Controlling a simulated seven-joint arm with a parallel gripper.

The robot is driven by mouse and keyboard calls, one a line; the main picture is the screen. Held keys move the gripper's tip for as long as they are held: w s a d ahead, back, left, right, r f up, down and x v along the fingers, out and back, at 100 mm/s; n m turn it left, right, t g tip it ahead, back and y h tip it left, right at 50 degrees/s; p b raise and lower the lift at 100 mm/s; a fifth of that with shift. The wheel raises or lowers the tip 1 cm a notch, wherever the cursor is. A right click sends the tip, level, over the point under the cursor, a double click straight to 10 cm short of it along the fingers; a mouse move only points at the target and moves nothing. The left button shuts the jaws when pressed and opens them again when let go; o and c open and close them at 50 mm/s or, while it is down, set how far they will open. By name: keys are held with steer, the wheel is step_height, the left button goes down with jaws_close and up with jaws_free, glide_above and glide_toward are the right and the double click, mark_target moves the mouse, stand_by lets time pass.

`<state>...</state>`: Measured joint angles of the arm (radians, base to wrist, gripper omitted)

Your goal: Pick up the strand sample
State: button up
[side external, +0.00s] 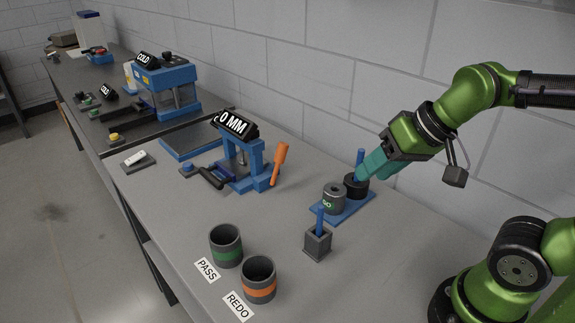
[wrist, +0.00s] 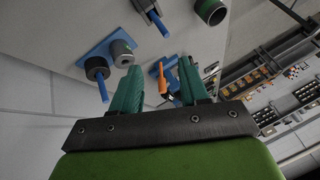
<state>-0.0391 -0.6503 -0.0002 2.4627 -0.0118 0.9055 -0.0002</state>
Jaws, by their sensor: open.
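Two thin blue rods look like strand samples; I cannot tell which is meant. One blue rod (side external: 320,216) stands upright in a small grey square holder (side external: 317,245); this rod also shows at the top of the wrist view (wrist: 158,23). The other blue rod (side external: 360,157) rises from a black cylinder (side external: 350,190) on a blue plate (side external: 343,209), and is left of my fingers in the wrist view (wrist: 102,92). My gripper (side external: 371,170) is open and empty, its teal fingers near the black cylinder in the side view.
A grey cylinder (side external: 334,198) shares the blue plate. A green-banded cup (side external: 225,246) and an orange-banded cup (side external: 259,281) stand at the bench front by PASS and REDO labels. A blue gauge (side external: 243,168) reading 0 MM has an orange handle (side external: 279,163).

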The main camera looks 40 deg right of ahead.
steer(key=w+a+n+g+h, duration=0.2)
steer(key=w+a+n+g, duration=0.25)
steer(key=w, duration=0.45)
steer(key=n+g, duration=0.2)
glide_toward(320, 219)
steer(key=f, duration=0.5)
steer(key=shift+d+f, duration=0.1)
steer(key=shift+d, duration=0.25)
steer(key=shift+a+f, duration=0.2)
steer(key=shift+f, duration=2.5)
jaws_close()
